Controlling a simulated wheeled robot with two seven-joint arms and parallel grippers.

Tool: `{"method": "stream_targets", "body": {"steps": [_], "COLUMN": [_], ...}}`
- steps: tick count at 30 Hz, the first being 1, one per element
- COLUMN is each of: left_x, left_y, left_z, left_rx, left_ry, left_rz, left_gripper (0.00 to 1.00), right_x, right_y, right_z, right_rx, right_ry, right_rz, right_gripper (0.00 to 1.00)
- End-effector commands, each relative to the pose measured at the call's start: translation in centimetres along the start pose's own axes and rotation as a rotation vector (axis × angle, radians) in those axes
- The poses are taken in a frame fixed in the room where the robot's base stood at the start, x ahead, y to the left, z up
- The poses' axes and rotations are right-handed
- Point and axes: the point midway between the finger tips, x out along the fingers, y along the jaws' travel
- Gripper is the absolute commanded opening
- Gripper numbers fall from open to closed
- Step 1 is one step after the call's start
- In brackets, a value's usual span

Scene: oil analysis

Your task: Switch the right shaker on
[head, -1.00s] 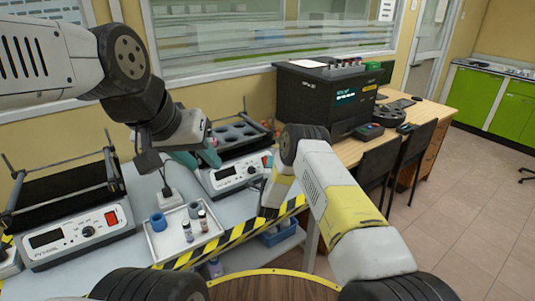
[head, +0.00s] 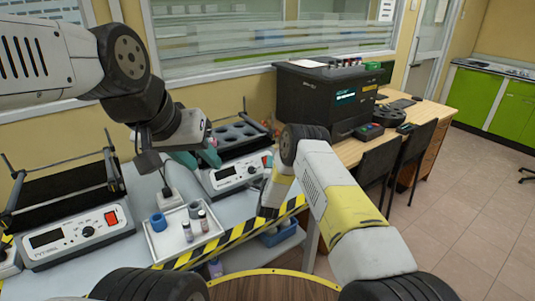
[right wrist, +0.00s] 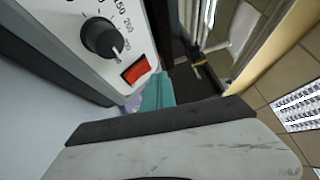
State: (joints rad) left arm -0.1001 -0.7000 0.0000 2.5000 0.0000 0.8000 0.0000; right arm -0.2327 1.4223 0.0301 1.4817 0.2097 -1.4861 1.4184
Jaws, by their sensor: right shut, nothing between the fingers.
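The right shaker (head: 229,176) is a white-fronted unit with a dial, a display and a dark rack on top. Its red switch (head: 267,162) is at the right end of the panel. In the right wrist view the red switch (right wrist: 136,70) shows close up beside the black knob (right wrist: 102,37). My right gripper (right wrist: 157,92) is shut and empty, with teal fingertips just beside the switch; contact cannot be told. In the head view my right arm hides most of it. My left gripper (head: 208,158) is over the right shaker's rack; its finger gap is unclear, with a small pinkish thing near its tips.
The left shaker (head: 75,242) with its own red switch stands at the left. A white tray (head: 158,247) with vials and a blue cup lies between the shakers. A striped edge (head: 238,235) borders the table. A black machine (head: 320,100) stands on the wooden desk behind.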

Motion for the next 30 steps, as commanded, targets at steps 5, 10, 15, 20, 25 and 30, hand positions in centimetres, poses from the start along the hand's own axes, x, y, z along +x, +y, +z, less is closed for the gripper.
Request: {"method": "stream_targets", "body": {"steps": [5, 10, 15, 20, 25, 30], "left_x": [0.0, 0.0, 0.0, 0.0, 0.0, 0.0], "left_y": [0.0, 0.0, 0.0, 0.0, 0.0, 0.0], "left_z": [0.0, 0.0, 0.0, 0.0, 0.0, 0.0], "left_rx": [0.0, 0.0, 0.0, 0.0, 0.0, 0.0], "left_ry": [0.0, 0.0, 0.0, 0.0, 0.0, 0.0], "left_rz": [0.0, 0.0, 0.0, 0.0, 0.0, 0.0], "left_gripper": [0.36, 0.36, 0.36, 0.36, 0.36, 0.36], "right_x": [0.32, 0.57, 0.56, 0.59, 0.69, 0.85], "right_y": [0.27, 0.45, 0.42, 0.44, 0.55, 0.64], "right_z": [0.21, 0.4, 0.41, 0.44, 0.53, 0.63], "right_rx": [0.0, 0.0, 0.0, 0.0, 0.0, 0.001], "right_ry": [0.001, 0.0, 0.0, 0.0, 0.0, 0.0], "right_rz": [0.0, 0.001, 0.001, 0.0, 0.001, 0.0], "right_gripper": [0.0, 0.0, 0.0, 0.0, 0.0, 0.0]}}
